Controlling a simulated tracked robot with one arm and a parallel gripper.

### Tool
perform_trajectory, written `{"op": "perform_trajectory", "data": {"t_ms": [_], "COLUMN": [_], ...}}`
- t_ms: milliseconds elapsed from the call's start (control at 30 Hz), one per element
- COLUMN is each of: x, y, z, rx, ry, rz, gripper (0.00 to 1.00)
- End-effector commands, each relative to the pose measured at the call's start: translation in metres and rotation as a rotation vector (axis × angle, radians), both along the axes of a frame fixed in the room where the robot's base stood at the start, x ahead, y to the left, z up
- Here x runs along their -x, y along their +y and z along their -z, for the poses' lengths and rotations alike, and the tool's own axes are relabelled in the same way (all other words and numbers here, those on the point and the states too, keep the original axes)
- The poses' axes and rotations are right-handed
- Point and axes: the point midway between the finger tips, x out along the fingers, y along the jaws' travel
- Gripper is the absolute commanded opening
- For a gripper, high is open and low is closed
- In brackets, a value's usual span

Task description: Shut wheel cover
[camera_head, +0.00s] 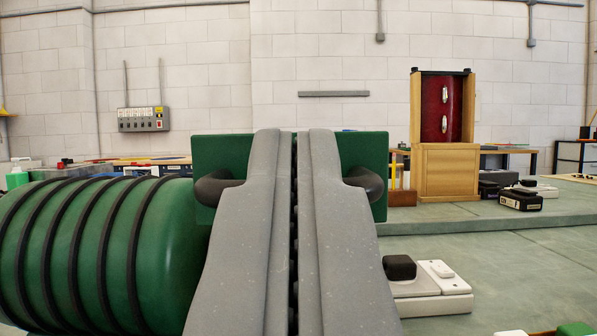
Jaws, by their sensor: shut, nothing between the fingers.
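My gripper (294,140) fills the middle of the view, with its two grey fingers shut side by side and nothing between them. Just beyond the fingers is an upright green panel (221,151), probably the wheel cover. Two dark rounded handle ends (213,187) show on it, one at each side of the fingers. The middle of the panel and handle is hidden, and I cannot tell whether the fingers touch them. A large green drum (175,245) with black ribs lies at the left, next to the panel. No wheel shows.
A wooden cabinet (447,172) with a dark red curved front (442,108) stands at the back right. A white block with a black knob (399,268) sits on the grey-green bench at the right. A black box (520,199) is farther back. The right bench has free room.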

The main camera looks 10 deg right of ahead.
Motion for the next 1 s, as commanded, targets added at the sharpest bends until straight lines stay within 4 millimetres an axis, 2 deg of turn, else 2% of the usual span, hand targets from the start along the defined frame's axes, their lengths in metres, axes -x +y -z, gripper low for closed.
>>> {"op": "perform_trajectory", "data": {"t_ms": [33,467,633,800,1000], "x": [-0.001,0.0,0.007,0.018,0.043], "y": [0.001,0.002,0.004,0.006,0.011], "z": [0.013,0.017,0.001,-0.033,0.004], "rx": [-0.003,-0.006,-0.005,-0.001,-0.002], "ry": [0.027,0.04,0.034,0.008,0.012], "rz": [-0.002,-0.003,-0.003,-0.002,-0.002], "gripper": [0.0,0.0,0.0,0.0,0.0]}}
